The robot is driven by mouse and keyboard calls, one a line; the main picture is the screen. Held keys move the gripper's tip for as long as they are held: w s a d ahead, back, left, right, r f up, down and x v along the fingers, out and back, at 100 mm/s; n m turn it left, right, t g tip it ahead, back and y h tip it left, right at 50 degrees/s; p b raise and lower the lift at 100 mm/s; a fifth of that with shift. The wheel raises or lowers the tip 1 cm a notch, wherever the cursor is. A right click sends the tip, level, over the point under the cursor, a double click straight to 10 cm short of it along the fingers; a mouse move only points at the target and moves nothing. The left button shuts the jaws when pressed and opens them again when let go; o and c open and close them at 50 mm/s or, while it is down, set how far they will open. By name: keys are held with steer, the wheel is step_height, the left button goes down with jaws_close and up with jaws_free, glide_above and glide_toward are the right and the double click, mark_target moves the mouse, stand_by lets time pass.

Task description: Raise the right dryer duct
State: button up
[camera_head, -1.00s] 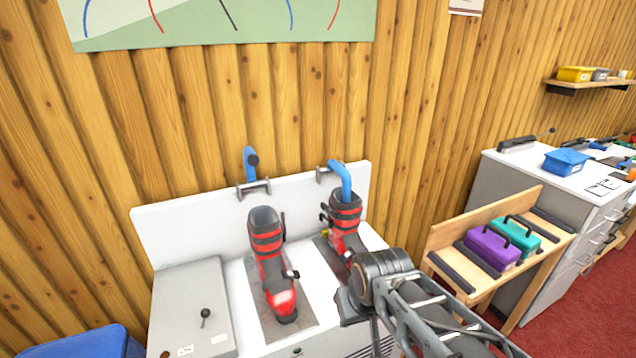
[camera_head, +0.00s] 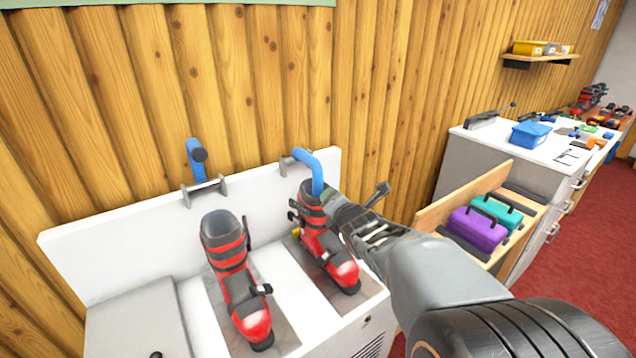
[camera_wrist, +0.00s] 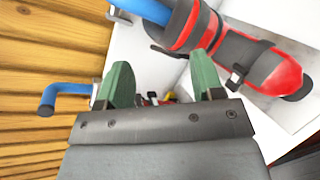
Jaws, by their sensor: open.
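The right dryer duct (camera_head: 316,170) is a blue bent pipe on the white dryer's back panel; its lower end goes down into the right boot (camera_head: 322,245). It also shows at the top of the wrist view (camera_wrist: 148,8), above my fingers. The right boot is red and black. My gripper (camera_wrist: 165,82) has green fingers spread apart with nothing held between them. In the head view it reaches in from the right, beside the right boot's upper and close to the duct; its fingertips are hard to make out there.
The left duct (camera_head: 195,158) stands raised above the left boot (camera_head: 237,280). The wooden wall is close behind the dryer.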

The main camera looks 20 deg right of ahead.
mark_target(321, 174)
steer(key=w+n+t+y, duration=0.1)
steer(key=w+n, duration=0.3)
steer(key=w, duration=0.1)
steer(key=w+d+n+t, duration=0.1)
steer(key=w+n, duration=0.2)
steer(key=w, duration=0.2)
steer(key=w+n+t+y, duration=0.1)
steer(key=w+n, duration=0.3)
steer(key=w, duration=0.2)
steer(key=shift+d+r+n+t+y+p, duration=0.1)
steer(key=shift+d+n+t+y+p, duration=0.2)
steer(key=shift+d+p, duration=0.05)
steer(key=shift+c, duration=0.3)
steer(key=c, duration=1)
steer(key=shift+r, duration=0.1)
jaws_close()
